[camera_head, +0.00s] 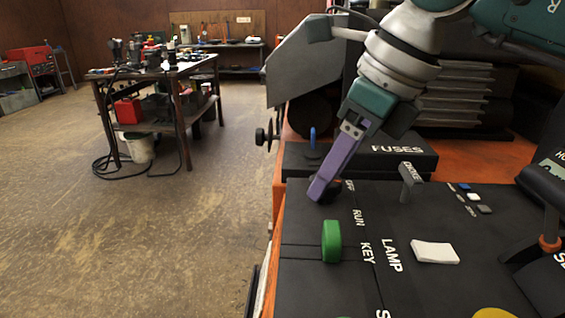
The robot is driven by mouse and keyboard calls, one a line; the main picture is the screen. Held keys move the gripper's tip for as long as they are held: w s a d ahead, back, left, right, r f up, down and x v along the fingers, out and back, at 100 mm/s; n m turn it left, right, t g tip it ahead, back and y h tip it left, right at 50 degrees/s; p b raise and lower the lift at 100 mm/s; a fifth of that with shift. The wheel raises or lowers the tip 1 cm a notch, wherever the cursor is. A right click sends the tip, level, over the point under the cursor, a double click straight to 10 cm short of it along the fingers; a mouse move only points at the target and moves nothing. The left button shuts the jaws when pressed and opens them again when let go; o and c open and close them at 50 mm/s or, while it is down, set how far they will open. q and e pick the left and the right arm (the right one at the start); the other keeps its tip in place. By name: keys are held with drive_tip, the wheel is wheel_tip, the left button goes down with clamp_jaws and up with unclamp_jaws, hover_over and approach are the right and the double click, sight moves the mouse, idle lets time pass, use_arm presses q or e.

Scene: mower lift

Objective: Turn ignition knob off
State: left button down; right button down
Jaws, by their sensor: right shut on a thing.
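My right gripper (318,192) has purple fingers and comes down from the upper right onto the black control panel (300,222). Its fingers are shut on a small dark knob (332,195) beside the partly covered OFF label; the fingers hide much of the knob, so I cannot read its exact angle. The RUN label is just below it. A green upright knob (331,241) stands nearer, beside the KEY label, apart from the gripper. My left gripper is not in view.
A grey choke lever (410,180), a white lamp switch (435,252) and small buttons (474,198) are to the right. A raised fuse box (400,158) with a blue piece (313,138) lies behind. A cluttered workbench (165,70) stands far left across open floor.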

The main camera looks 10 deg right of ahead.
drive_tip(key=n+b, duration=0.2)
drive_tip(key=shift+w+d+f+n+g+y+b, duration=0.1)
drive_tip(key=shift+w+f+n+g+y+b, duration=0.1)
drive_tip(key=shift+n+g+y+b, duration=0.15)
drive_tip(key=n+g+b, duration=0.1)
drive_tip(key=n+b, duration=0.1)
drive_tip(key=shift+r+n+y, duration=0.1)
drive_tip(key=shift+n+y, duration=0.15)
drive_tip(key=shift+n, duration=0.1)
drive_tip(key=shift+r+n+g+b, duration=0.1)
drive_tip(key=shift+n+g+b, duration=0.45)
drive_tip(key=shift+n, duration=0.65)
drive_tip(key=shift+w+n+g+b, duration=0.1)
drive_tip(key=shift+n+g+b, duration=0.25)
drive_tip(key=shift+n, duration=0.75)
drive_tip(key=shift+c, duration=1.8)
unclamp_jaws()
drive_tip(key=shift+r, duration=0.15)
